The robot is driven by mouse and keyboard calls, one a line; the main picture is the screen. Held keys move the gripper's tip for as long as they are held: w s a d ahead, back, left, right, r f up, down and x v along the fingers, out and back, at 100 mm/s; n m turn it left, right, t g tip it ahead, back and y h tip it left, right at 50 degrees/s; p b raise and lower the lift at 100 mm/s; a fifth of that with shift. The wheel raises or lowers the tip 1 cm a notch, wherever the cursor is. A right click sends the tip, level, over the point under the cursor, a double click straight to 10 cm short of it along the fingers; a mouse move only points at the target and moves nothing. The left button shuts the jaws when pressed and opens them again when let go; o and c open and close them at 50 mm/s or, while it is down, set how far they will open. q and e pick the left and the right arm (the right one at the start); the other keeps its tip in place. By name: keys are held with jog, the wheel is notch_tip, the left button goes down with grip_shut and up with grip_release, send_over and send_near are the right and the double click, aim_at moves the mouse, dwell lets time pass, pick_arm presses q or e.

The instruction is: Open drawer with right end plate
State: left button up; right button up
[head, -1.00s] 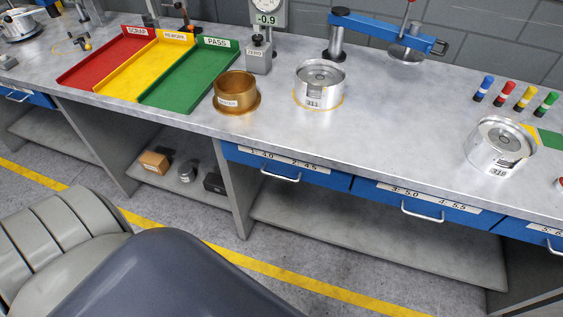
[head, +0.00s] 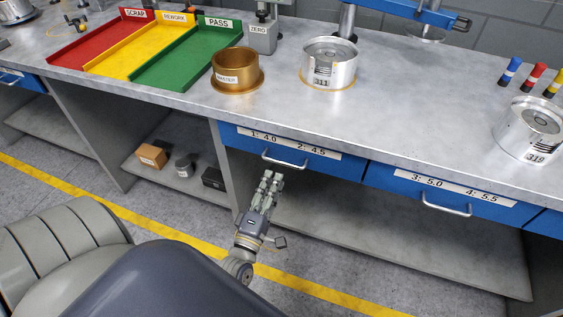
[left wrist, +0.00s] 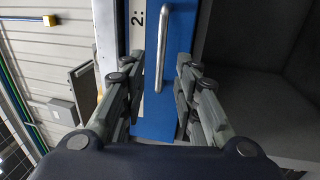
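The blue drawer labelled "1: 4.0 2: 4.5" (head: 322,161) is shut under the bench, with a silver bar handle (head: 285,162). To its right the blue drawer labelled "3: 5.0 4: 5.5" (head: 492,206) is also shut. My left gripper (head: 271,176) is just below and in front of the first handle. In the left wrist view my left gripper (left wrist: 157,68) is open, and the handle (left wrist: 162,45) appears between its two fingers, apart from both. No end plate can be made out. My right gripper is not in view.
On the bench (head: 300,105) stand a brass master ring (head: 236,76), a silver part marked 311 (head: 329,66) and another silver part (head: 531,130) at the right. A grey upright panel (head: 228,168) borders the drawer on the left. The space below the drawers is open.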

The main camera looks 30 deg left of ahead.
aim_at(282, 162)
pick_arm(q)
jog(key=x, duration=0.7)
jog(key=shift+w+p, duration=0.35)
grip_shut()
